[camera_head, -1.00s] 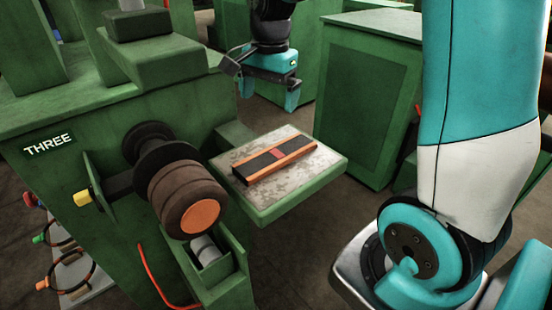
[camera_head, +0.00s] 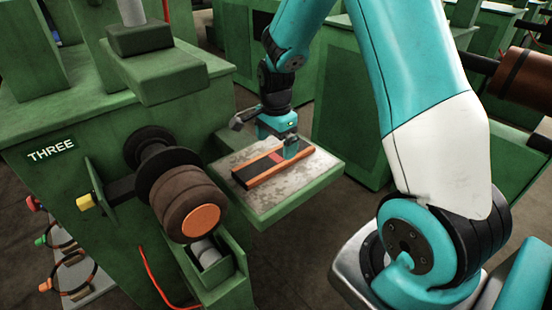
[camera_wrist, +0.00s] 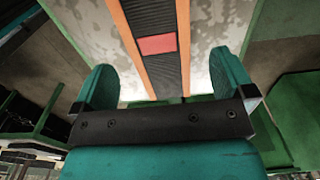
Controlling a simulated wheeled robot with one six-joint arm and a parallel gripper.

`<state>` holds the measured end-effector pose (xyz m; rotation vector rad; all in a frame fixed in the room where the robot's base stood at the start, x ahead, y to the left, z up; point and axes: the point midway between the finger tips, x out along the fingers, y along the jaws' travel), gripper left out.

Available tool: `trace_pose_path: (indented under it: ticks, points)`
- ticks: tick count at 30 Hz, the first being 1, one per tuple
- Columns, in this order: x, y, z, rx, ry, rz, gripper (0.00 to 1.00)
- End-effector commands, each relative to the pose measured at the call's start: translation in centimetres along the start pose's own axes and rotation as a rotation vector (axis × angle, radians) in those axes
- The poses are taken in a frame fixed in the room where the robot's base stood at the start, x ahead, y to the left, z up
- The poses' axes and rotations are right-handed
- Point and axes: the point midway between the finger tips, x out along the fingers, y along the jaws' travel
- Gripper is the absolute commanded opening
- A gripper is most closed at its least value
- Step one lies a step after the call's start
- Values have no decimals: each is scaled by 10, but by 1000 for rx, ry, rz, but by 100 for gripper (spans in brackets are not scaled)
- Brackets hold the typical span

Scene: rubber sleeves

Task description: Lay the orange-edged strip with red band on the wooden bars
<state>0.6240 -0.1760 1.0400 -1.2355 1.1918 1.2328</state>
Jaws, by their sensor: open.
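The orange-edged strip (camera_head: 262,170) lies flat on a worn grey-topped green shelf (camera_head: 318,172). It is dark with orange long edges and a red band across its middle. In the wrist view the strip (camera_wrist: 152,64) runs away from me between my fingers, with the red band (camera_wrist: 157,44) ahead of them. My gripper (camera_head: 285,152) is at the strip, near its red band and far end in the head view. In the wrist view my gripper (camera_wrist: 165,85) is open, one finger on each side of the strip, with gaps to it. I make out no wooden bars.
A green machine marked THREE (camera_head: 50,149) stands at left, with a brown roller (camera_head: 183,193) with an orange end jutting out beside the shelf. A yellow-tipped lever (camera_head: 88,201) and coloured rings hang at its side. Another green cabinet (camera_head: 350,125) stands behind the shelf.

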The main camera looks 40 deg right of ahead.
Motion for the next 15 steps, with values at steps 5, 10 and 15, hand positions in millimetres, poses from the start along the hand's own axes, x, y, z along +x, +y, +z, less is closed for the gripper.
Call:
trace_pose_path:
  ticks: [5,10,15]
  points:
    - [26,4,2,0,-2,7,100]
    - [44,3,2,0,-1,3,100]
    - [46,2,2,0,0,1,100]
